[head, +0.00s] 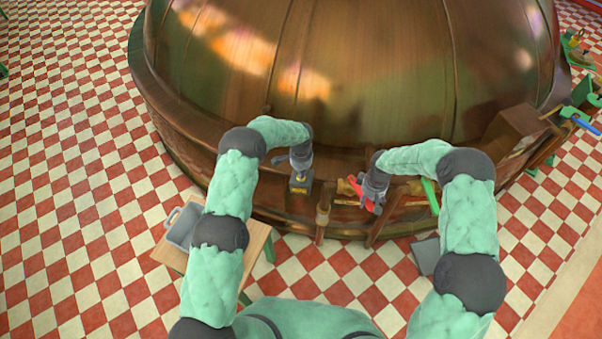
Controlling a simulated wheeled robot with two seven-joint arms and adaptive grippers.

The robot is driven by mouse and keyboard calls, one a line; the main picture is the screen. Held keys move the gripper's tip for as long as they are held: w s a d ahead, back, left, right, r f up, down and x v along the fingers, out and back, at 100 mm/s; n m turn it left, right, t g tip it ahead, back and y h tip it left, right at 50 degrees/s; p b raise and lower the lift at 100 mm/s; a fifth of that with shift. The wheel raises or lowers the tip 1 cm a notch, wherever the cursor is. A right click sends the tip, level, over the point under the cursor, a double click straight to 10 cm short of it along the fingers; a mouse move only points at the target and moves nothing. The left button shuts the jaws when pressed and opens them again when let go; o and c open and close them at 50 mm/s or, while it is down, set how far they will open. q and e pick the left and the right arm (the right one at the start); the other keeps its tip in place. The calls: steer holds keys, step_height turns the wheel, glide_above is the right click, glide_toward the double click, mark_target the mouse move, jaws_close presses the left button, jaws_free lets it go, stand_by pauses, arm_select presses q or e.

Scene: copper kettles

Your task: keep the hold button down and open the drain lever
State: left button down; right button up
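A dark box with a yellow label (299,188), apparently the hold button's housing, is fixed at the front of the copper kettle (370,70). My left gripper (301,169) points down at its top and seems to touch it; the button itself is hidden. A red lever (357,188), apparently the drain lever, sits to the right at the kettle's base. My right gripper (372,194) is at this lever, overlapping it. The fingers of both grippers are too small and too covered to show whether they are open or shut.
A small wooden table (258,240) with a grey pan (183,226) stands at the left. A green bar (430,196) is right of my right gripper. A grey slab (425,254) lies lower right. Blue and green fittings (580,119) stick out far right.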

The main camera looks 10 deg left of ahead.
steer(key=shift+o, duration=0.8)
steer(key=shift+s+f, duration=0.3)
steer(key=shift+s, duration=0.1)
steer(key=shift+w+r, duration=0.1)
steer(key=shift+w, duration=0.1)
steer(key=shift+w+r, duration=0.1)
arm_select(q)
steer(key=shift+r+p, duration=0.3)
steer(key=shift+r, duration=0.35)
arm_select(e)
steer(key=shift+w+r, duration=0.1)
steer(key=shift+r, duration=0.25)
arm_select(q)
step_height(320, 180, up, 15)
steer(key=p, duration=0.6)
steer(key=shift+f, duration=0.15)
arm_select(e)
steer(key=shift+r, duration=3.1)
